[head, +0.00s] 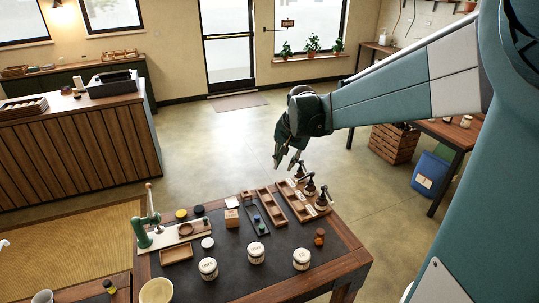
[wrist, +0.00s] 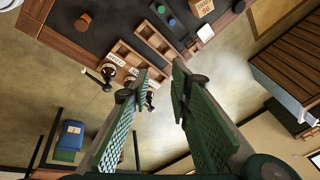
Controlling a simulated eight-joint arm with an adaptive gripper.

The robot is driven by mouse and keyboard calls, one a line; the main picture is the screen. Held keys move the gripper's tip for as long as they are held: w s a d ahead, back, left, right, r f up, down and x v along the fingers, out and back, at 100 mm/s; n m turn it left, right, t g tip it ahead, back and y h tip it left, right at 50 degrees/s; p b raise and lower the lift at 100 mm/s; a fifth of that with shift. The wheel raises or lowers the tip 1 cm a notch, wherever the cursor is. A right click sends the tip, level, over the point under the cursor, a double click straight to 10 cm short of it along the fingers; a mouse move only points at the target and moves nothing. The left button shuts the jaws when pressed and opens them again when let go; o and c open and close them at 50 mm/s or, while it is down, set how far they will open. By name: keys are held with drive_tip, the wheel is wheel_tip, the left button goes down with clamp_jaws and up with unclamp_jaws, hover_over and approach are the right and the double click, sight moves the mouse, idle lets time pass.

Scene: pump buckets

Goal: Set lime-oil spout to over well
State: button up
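A wooden rack (head: 292,206) with compartments stands at the back right of the table, with white label cards along it. Several dark pumps (head: 310,188) stand along its right side; their spouts are small. I cannot read which label is lime-oil. The pumps also show in the wrist view (wrist: 107,72), left of my fingers, one partly hidden behind the left finger. My gripper (head: 284,163) hangs above and behind the rack's far end, pointing down.
White-lidded jars (head: 256,253) stand along the table's front. A green lever press (head: 150,232) is at the left. A dark tray with small coloured caps (head: 262,226) and a small wooden block (head: 231,218) lie between.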

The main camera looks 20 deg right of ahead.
drive_tip(key=w+d+f+m+g+p, duration=0.1)
drive_tip(key=w+d+f+m+p, duration=0.1)
drive_tip(key=w+d+f, duration=0.5)
drive_tip(key=w+d+f+m+p, duration=0.2)
drive_tip(key=w+d+f+m, duration=0.2)
drive_tip(key=w+d+f, duration=0.3)
drive_tip(key=d+f, duration=0.1)
drive_tip(key=d, duration=0.3)
drive_tip(key=shift+d+f+g+y+p, duration=0.3)
drive_tip(key=shift+f+g, duration=0.05)
drive_tip(key=shift+g, duration=0.05)
drive_tip(key=shift+f, duration=0.15)
wheel_tip(320, 180, down, 7)
drive_tip(key=w, duration=0.1)
drive_tip(key=shift+w+a+f, duration=0.2)
drive_tip(key=shift+w, duration=0.05)
idle(0.3)
clamp_jaws()
